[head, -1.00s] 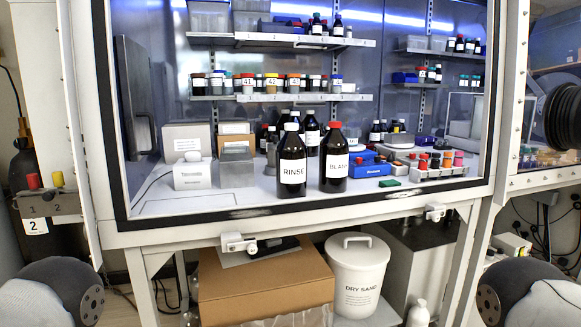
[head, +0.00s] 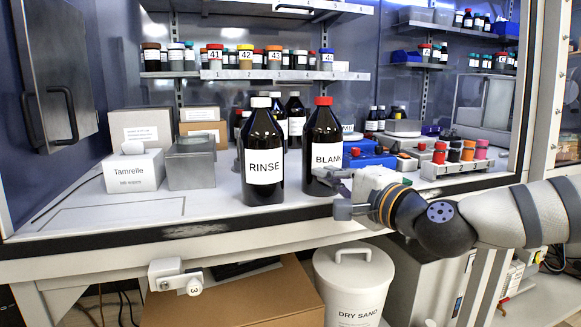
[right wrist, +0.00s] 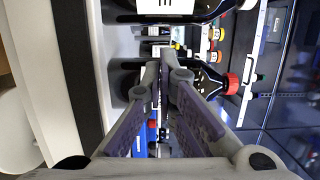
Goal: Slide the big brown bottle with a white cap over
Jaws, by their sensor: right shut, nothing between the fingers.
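The big brown bottle with a white cap (head: 262,150), labelled RINSE, stands upright near the front of the cabinet floor. In the right wrist view it shows at the top edge, cut off by the frame, with its label (right wrist: 165,6). A similar brown bottle with a red cap (head: 322,135), labelled BLANK, stands just right of it with a narrow gap. My right gripper (head: 332,190) is shut and empty, low in front of the red-capped bottle, covering part of it. Whether it touches that bottle I cannot tell. My left gripper is out of view.
Smaller brown bottles (head: 296,118) stand behind the two big ones. A tissue box (head: 132,170) and a metal box (head: 191,163) stand to the left, with bare floor before them. A blue device (head: 372,160) and a rack of vials (head: 455,168) stand to the right.

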